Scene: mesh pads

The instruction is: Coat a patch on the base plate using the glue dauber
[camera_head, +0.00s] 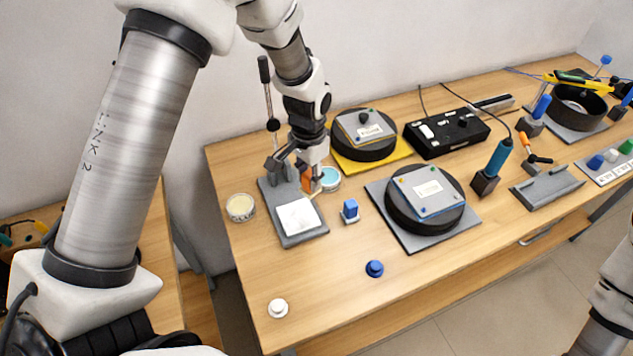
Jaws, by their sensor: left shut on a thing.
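My left gripper (303,172) reaches down from the top over the left part of the table. It is shut on a small orange-handled tool (308,181), which looks like the glue dauber; its tip is mostly hidden. Beside it is an open pot with blue-green contents (331,175). Just below is a grey stand (307,236) with a white pad (298,215) on it and an upright lever behind. I cannot tell which plate is the base plate. A grey square plate (412,241) carries a black round form (405,217). My right gripper is out of view.
A cream-filled pot (240,207) stands left of the grey stand. A blue block (350,210), a blue knob (375,268) and a white knob (278,308) stand nearby. A black box (447,134) is at the back. The front of the table is mostly clear.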

